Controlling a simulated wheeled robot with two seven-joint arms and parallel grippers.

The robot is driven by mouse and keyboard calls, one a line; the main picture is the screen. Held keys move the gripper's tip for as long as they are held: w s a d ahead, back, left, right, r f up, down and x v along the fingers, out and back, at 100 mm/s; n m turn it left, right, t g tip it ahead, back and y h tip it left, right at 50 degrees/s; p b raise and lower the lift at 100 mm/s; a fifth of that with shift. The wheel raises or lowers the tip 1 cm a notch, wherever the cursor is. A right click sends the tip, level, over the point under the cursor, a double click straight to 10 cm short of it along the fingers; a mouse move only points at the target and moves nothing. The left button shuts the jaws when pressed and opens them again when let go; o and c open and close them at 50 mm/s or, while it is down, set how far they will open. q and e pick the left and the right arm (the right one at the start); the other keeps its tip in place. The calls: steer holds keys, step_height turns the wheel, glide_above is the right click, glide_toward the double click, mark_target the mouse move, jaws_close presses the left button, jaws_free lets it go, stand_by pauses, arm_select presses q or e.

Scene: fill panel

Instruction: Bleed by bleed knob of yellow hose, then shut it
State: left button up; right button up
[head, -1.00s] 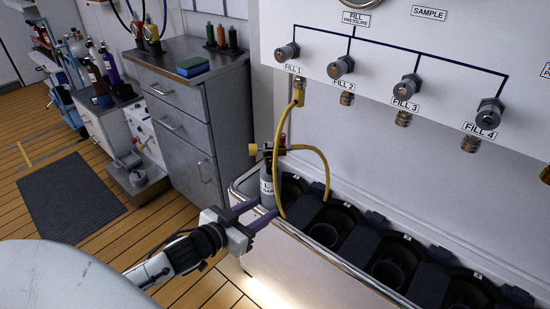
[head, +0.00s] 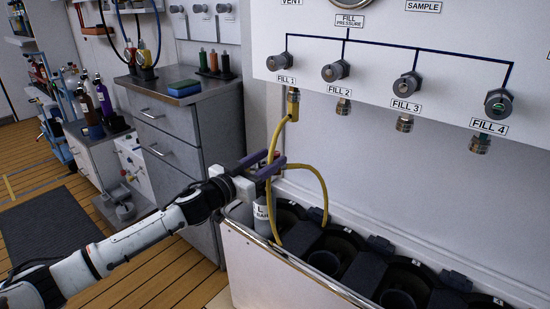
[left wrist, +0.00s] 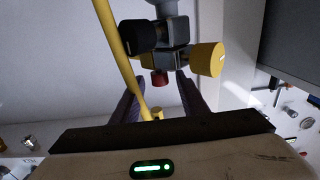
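The yellow hose (head: 321,183) runs from the FILL 1 outlet to the valve on a grey cylinder (head: 262,222). In the left wrist view, the hose (left wrist: 108,22) passes the grey valve body (left wrist: 172,32), which carries a black knob (left wrist: 138,37), a yellow knob (left wrist: 207,60) and a small red knob (left wrist: 160,77). My left gripper (head: 268,165) is at the valve and hides most of it in the head view. Its purple fingers (left wrist: 161,88) are apart on both sides of the red knob, with gaps visible; I cannot tell of any contact. My right gripper is out of view.
The fill panel (head: 450,52) with valve knobs FILL 1 to FILL 4 is above. The metal-rimmed trough (head: 292,262) with dark round holders stands below it. A grey cabinet (head: 168,150) with a sponge (head: 185,89) and bottles is behind the left arm.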

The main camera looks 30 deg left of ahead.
arm_select(q)
steer(key=shift+w+d, duration=0.1)
steer(key=shift+w, duration=1.35)
jaws_close()
steer(key=shift+y, duration=0.3)
